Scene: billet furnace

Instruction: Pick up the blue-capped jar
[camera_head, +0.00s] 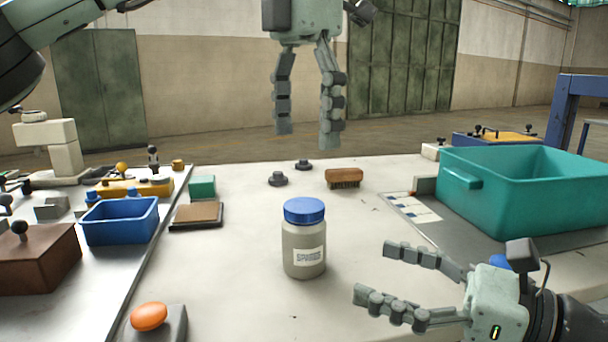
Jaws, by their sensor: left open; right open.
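My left gripper (307,138) hangs fingers down above and behind the jar in the picture. It is open and empty, apart from the jar. My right gripper (370,270) reaches in from the lower right with its fingers pointing left towards the jar. It is open and empty, with a gap between its fingertips and the jar.
A teal bin (475,205) stands at the right. A brush (344,178) and dark knobs (278,179) lie behind the jar. A blue tray (121,226), a brown block (38,262) and an orange button (149,316) are at the left. The table around the jar is clear.

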